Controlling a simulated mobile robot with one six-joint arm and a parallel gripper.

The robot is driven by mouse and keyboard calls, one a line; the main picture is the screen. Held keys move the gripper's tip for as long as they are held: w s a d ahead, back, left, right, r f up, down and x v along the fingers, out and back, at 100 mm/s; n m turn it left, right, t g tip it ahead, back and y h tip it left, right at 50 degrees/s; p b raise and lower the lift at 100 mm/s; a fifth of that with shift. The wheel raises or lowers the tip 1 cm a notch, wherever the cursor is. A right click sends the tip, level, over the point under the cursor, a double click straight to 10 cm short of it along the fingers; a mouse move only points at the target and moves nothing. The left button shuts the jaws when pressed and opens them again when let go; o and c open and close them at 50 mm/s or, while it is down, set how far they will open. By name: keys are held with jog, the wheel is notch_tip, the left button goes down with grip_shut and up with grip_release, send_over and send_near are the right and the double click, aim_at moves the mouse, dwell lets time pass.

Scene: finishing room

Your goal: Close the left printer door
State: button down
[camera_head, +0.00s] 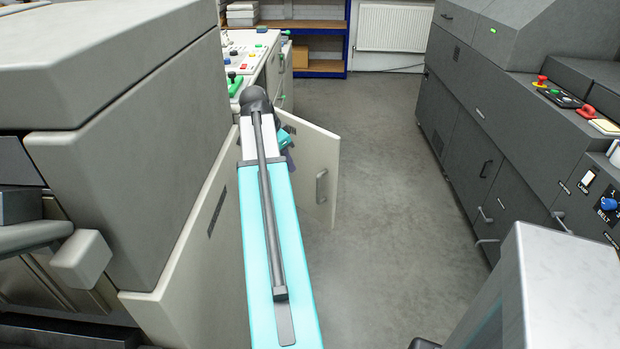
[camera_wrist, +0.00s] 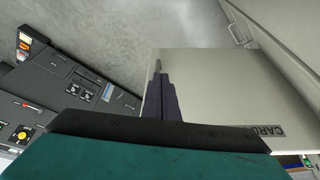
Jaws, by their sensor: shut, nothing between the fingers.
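A cream door (camera_head: 318,165) stands open from the left-hand machine into the aisle, with a grey bar handle (camera_head: 321,187) near its free edge. My teal arm covers its hinge side. My gripper (camera_head: 286,140) is mostly hidden behind the end of the arm, close to the door. In the wrist view my gripper (camera_wrist: 158,72) shows dark fingers, shut and empty, in front of a cream panel (camera_wrist: 215,90) with a partly visible label. I cannot tell whether the fingers touch that panel.
The large grey and cream machine (camera_head: 130,170) stands close on the left. A dark machine (camera_head: 490,130) with controls lines the right side. The grey floor (camera_head: 380,220) between them is clear. Behind are a control desk (camera_head: 250,60), a blue-framed shelf (camera_head: 320,67) and a radiator (camera_head: 395,28).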

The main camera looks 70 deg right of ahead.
jog(key=shift+s+d, duration=0.15)
jog(key=s+d+f+p, duration=0.3)
jog(key=d+f, duration=0.3)
jog(key=f, duration=0.3)
jog(key=shift+s+d+f, duration=0.2)
jog(key=shift+s+d, duration=0.15)
jog(key=shift+s, duration=0.25)
dwell(0.4)
